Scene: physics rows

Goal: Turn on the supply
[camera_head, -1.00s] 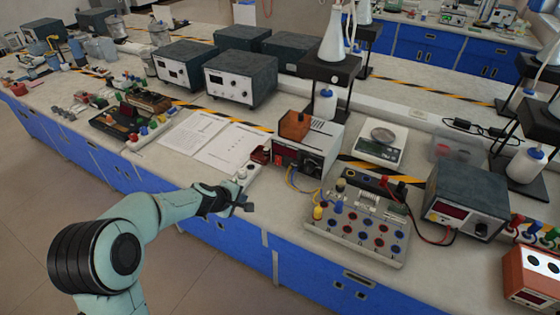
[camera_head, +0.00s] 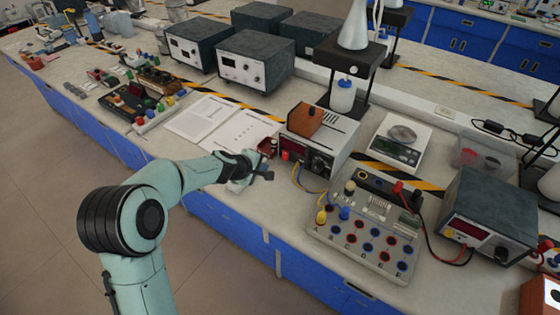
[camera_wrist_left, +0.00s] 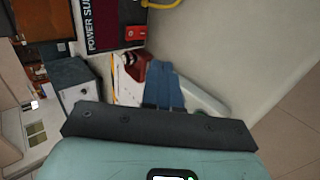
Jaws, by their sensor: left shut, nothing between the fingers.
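The power supply (camera_head: 335,146) is a white box with a dark front panel, standing mid-bench with an orange-brown block (camera_head: 305,120) on top. A red switch (camera_head: 285,155) is at the left of its front. In the left wrist view the panel (camera_wrist_left: 103,25), lettered "POWER SU…", and the red switch (camera_wrist_left: 135,33) appear at the top. My left gripper (camera_head: 268,175) is shut and empty, in front of and left of the supply, apparently apart from the switch. Its fingers (camera_wrist_left: 165,85) point toward the panel. The switch's setting is too small to tell. My right gripper is out of view.
Yellow and blue leads (camera_head: 297,178) hang from the supply's front. A terminal board (camera_head: 365,237) lies to the right, with another meter box (camera_head: 492,218) beyond. A small red-and-white item (camera_head: 268,147) stands beside the supply's left. Papers (camera_head: 238,137) lie flat farther left.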

